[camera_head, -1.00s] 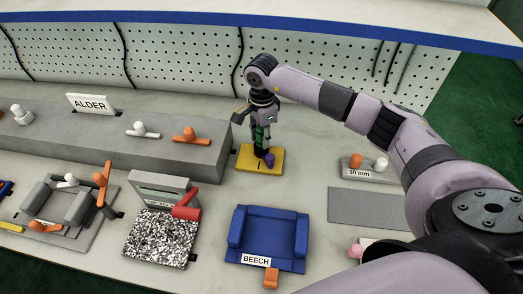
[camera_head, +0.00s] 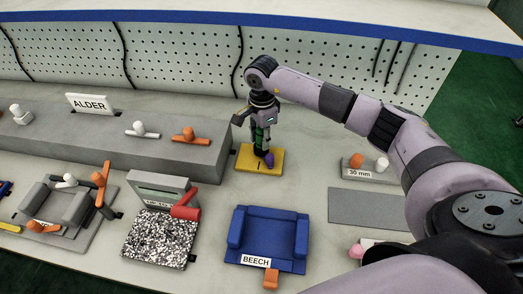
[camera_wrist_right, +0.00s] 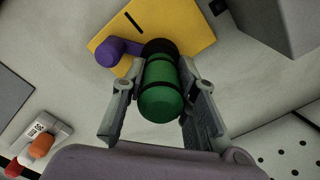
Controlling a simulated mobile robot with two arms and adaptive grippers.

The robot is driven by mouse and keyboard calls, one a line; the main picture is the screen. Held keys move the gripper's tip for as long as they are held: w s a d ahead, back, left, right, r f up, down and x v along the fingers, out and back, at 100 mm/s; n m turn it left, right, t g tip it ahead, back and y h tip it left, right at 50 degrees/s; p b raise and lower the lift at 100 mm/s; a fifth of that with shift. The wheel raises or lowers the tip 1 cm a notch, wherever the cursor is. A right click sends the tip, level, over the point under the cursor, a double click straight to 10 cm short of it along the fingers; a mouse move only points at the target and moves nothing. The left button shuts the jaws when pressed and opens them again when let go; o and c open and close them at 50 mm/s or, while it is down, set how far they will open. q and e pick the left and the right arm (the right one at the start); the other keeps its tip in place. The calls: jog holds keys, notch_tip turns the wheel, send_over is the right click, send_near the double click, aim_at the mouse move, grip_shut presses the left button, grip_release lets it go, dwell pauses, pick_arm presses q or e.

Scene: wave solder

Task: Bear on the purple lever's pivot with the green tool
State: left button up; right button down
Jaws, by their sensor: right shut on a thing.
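The purple lever (camera_head: 269,159) sits on a yellow plate (camera_head: 246,163) on the bench. In the right wrist view the lever (camera_wrist_right: 115,50) reaches sideways from beneath the dark end of the green tool, and the yellow plate (camera_wrist_right: 185,22) has a short black line on it. My right gripper (camera_head: 259,138) is shut on the green tool (camera_head: 260,133), which stands about upright over the plate. The wrist view shows the green tool (camera_wrist_right: 161,100) between both fingers. Its dark tip is at the lever's inner end; whether it touches the pivot cannot be told. My left gripper is out of view.
A grey block (camera_head: 110,135) with orange and white levers stands left of the plate. A blue cradle (camera_head: 268,232) marked BEECH and a speckled block (camera_head: 160,238) are in front. A 30 mm holder (camera_head: 366,173) and a flat grey mat (camera_head: 368,209) lie to the right.

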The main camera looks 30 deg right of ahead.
jog(key=shift+s, duration=0.1)
jog(key=shift+r+p, duration=0.65)
jog(key=shift+r, duration=0.25)
jog(key=shift+r+p, duration=1.3)
jog(key=shift+r, duration=1.2)
